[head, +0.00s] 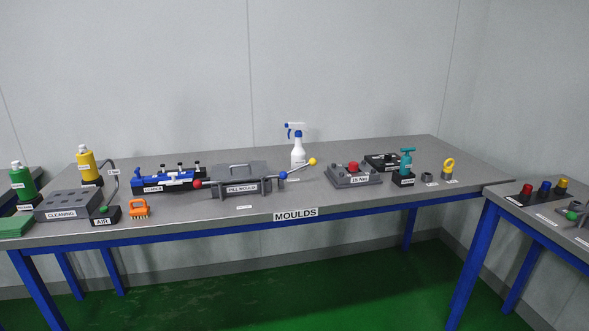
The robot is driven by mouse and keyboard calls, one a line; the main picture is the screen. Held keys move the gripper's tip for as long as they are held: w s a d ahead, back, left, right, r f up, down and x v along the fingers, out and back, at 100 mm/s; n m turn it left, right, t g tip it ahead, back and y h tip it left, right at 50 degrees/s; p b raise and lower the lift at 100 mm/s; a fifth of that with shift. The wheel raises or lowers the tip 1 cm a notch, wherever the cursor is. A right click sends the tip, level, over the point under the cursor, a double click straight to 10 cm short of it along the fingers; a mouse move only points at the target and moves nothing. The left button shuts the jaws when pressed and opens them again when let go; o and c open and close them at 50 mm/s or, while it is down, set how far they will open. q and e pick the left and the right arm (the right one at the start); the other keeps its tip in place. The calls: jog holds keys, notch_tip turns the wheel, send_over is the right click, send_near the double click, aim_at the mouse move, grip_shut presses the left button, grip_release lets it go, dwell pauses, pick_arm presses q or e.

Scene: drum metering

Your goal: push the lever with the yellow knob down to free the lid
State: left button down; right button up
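The pill mould (233,189) sits near the middle of the grey bench, a dark grey block with a "PILL MOULD" label and a handle on its lid (238,169). The lever with the yellow knob (312,161) is at its right side and slants up and to the right. A blue knob (283,175) is by the mould's right end, and a red knob (198,184) is at its left end. Neither of my grippers shows in the head view.
On the bench (296,202), a blue device (168,180) stands left of the mould. A spray bottle (298,150) stands behind the lever. A grey block with a red knob (353,174) is to the right. The bench front near the "MOULDS" label is clear.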

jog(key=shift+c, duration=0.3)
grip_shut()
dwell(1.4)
